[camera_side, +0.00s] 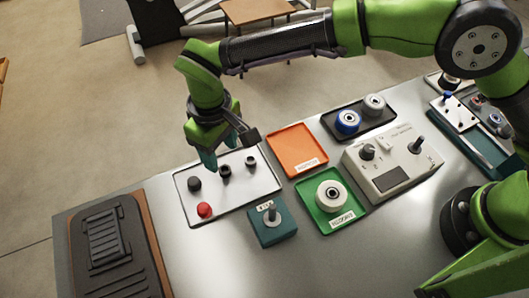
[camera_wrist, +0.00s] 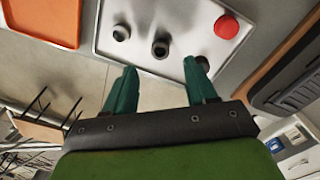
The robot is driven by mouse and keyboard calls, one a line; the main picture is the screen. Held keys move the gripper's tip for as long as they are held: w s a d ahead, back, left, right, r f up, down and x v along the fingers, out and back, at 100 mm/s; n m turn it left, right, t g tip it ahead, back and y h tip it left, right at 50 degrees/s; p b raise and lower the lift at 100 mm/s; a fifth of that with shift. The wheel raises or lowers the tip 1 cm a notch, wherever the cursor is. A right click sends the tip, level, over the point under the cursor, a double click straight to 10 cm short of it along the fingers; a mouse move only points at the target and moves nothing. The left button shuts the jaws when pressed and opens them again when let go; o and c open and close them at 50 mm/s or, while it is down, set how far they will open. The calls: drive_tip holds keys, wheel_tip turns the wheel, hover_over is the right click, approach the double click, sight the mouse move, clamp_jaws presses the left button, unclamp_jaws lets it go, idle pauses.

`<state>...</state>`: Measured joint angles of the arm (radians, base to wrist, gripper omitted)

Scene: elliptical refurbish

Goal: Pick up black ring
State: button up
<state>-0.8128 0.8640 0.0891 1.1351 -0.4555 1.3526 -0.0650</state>
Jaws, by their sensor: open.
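The nearer-middle black ring (camera_side: 224,172) also shows in the wrist view (camera_wrist: 160,46), just beyond the gap between my fingertips. My gripper (camera_wrist: 160,72) is open and empty, with teal fingers pointing down by the tray's back edge. A black knob (camera_side: 194,183) is partly hidden behind a fingertip in the wrist view. A red cap (camera_side: 204,210) is on the tray too.
An orange tray (camera_side: 297,150) is empty. A green tray (camera_side: 350,215) holds a white roller (camera_side: 331,196). A teal block (camera_side: 272,232) with a post and a grey control box (camera_side: 393,165) stand nearby. A dark pedal-like part (camera_side: 112,250) lies at left.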

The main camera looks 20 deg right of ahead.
sight(224, 165)
wheel_tip(224, 165, down, 6)
drive_tip(key=shift+r, duration=0.15)
drive_tip(key=shift+c, duration=0.3)
clamp_jaws()
